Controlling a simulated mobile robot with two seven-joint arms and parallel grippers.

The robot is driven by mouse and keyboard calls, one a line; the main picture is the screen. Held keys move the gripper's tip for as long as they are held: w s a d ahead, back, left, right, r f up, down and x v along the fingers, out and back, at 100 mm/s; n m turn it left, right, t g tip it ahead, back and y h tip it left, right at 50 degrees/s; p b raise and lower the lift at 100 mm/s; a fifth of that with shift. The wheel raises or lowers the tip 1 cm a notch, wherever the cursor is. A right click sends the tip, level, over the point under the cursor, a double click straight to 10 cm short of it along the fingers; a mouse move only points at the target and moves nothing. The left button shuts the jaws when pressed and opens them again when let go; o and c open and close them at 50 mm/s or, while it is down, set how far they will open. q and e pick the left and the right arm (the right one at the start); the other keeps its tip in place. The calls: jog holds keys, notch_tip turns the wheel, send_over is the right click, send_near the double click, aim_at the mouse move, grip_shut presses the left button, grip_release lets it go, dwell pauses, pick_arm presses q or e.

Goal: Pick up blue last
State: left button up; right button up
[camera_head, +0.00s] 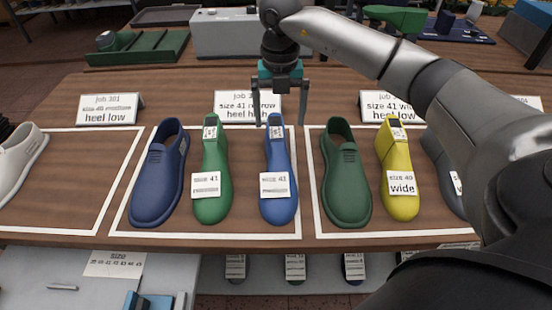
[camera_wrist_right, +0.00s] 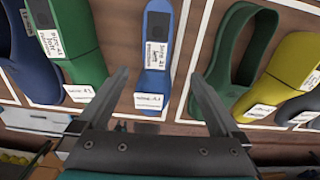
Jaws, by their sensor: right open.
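The blue last (camera_head: 278,175) lies on the wooden table inside the middle white-outlined area, with a white size label on it. It also shows in the right wrist view (camera_wrist_right: 155,60), between and beyond the fingers. My right gripper (camera_head: 279,122) is open and empty, above the far end of the blue last, with one finger on each side of it in the picture. The same gripper shows in the right wrist view (camera_wrist_right: 163,84) with its fingers spread. I cannot tell how high it is above the last. My left gripper is not in view.
A green last (camera_head: 212,170) and a dark blue shoe (camera_head: 158,180) lie to the left of the blue last. A green shoe (camera_head: 345,175) and a yellow last (camera_head: 398,165) lie to the right, beyond a white line. A "size 41" sign (camera_head: 233,108) stands behind.

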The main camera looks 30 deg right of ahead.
aim_at(277, 137)
notch_tip(277, 137, down, 3)
jog(key=shift+f, duration=0.55)
jog(key=shift+a+f, duration=0.15)
jog(key=shift+f, duration=0.25)
notch_tip(277, 137, down, 4)
jog(key=shift+a+r+b, duration=0.15)
jog(key=shift+r+b, duration=0.05)
jog(key=shift+b, duration=0.15)
jog(key=shift+f, duration=0.35)
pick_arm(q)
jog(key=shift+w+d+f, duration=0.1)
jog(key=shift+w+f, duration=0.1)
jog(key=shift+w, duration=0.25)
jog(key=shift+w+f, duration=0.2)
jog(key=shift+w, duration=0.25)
pick_arm(e)
jog(key=shift+c, duration=0.8)
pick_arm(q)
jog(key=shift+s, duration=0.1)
pick_arm(e)
grip_shut()
